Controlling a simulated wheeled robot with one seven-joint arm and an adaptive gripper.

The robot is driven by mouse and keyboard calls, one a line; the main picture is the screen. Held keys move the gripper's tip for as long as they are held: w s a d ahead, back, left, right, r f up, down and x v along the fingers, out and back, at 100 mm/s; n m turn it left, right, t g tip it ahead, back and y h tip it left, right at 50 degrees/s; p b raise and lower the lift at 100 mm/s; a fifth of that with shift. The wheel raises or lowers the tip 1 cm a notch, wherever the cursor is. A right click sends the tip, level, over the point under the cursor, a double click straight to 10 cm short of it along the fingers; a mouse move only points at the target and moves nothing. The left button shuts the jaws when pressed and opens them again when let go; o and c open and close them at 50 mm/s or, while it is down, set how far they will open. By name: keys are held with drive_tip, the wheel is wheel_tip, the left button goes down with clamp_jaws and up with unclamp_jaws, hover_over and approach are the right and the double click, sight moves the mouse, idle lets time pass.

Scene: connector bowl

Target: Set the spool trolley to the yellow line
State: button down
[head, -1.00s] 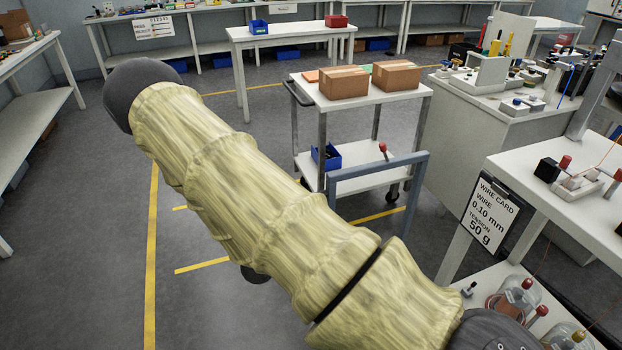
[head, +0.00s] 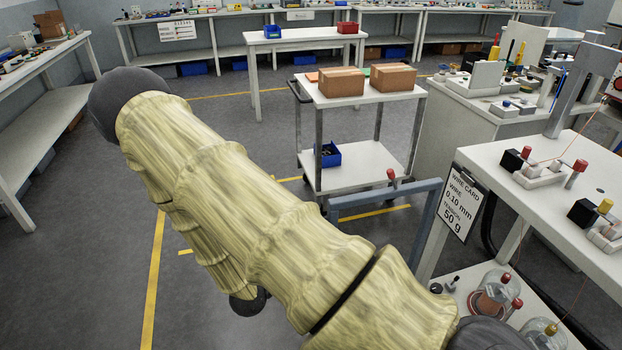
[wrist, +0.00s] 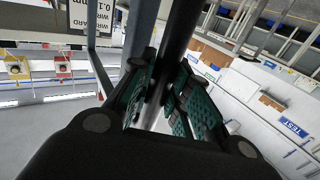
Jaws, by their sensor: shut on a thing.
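The spool trolley is the white unit at the right of the head view, with a wire card (head: 460,205) on its side. Its white top (head: 590,225) carries small red- and yellow-knobbed fittings. Glass-covered spools (head: 492,294) stand on its lower shelf. A blue-grey frame (head: 400,187) extends from its left side. In the wrist view my gripper (wrist: 165,80) is shut on a dark bar (wrist: 182,35), apparently the trolley's handle. The gripper is hidden behind my sleeved arm in the head view. A long yellow line (head: 153,280) runs along the floor at left, with shorter yellow marks (head: 375,215) nearer the trolley.
A white cart (head: 350,181) with two cardboard boxes (head: 341,81) stands just beyond the frame. A loaded bench (head: 455,130) is behind the trolley at right. A white table (head: 290,36) stands farther back. Open floor (head: 90,270) lies at left.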

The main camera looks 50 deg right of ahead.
drive_tip(key=shift+s+a, duration=0.15)
drive_tip(key=shift+s, duration=0.2)
drive_tip(key=c, duration=1.3)
unclamp_jaws()
drive_tip(key=shift+w, duration=0.1)
drive_tip(key=a, duration=0.8)
drive_tip(key=s+a, duration=0.1)
drive_tip(key=a, duration=0.3)
drive_tip(key=shift+w, duration=0.1)
